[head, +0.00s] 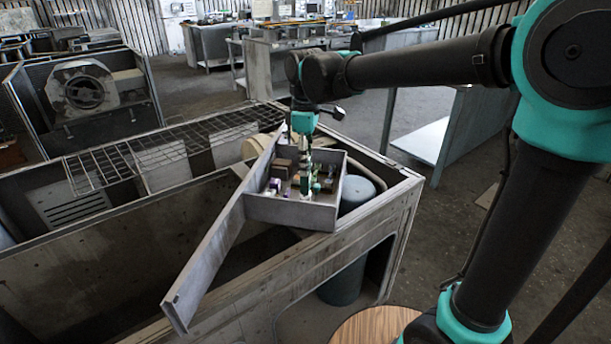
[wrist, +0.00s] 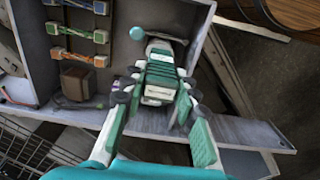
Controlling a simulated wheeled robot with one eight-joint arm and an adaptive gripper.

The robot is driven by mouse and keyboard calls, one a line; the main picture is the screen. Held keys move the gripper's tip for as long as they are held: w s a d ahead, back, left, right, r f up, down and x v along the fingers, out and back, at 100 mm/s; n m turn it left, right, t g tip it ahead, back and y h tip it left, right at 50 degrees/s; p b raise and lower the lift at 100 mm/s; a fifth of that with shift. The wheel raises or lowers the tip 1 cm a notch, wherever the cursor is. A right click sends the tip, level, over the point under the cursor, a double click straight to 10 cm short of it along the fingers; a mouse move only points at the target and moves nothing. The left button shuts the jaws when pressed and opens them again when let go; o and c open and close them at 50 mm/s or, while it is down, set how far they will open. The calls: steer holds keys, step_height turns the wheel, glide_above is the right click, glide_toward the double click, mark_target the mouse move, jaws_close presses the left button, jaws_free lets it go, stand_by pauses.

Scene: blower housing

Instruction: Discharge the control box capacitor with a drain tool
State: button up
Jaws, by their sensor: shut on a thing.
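The control box (head: 292,212) is an open grey metal tray on the near corner of the housing, with boards and small parts inside. My gripper (head: 303,133) reaches down over it from above. In the wrist view my gripper (wrist: 157,98) is shut on a green-and-white tool (wrist: 160,70), which looks like the drain tool and points into the box. The box floor also shows in the wrist view (wrist: 120,58). A brown block (wrist: 78,80) and several coloured parts in a row (wrist: 75,32) sit left of the tool. I cannot tell which part is the capacitor, nor whether the tool touches anything.
A long metal panel (head: 215,262) slants out from the box across the open housing (head: 110,250). A wire grille (head: 155,150) lies over the far side. A blue-grey cylinder (head: 356,192) stands close right of the box. A round wooden top (head: 375,325) is at the front.

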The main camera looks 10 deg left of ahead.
steer(key=shift+r, duration=0.1)
steer(key=shift+r, duration=3.4)
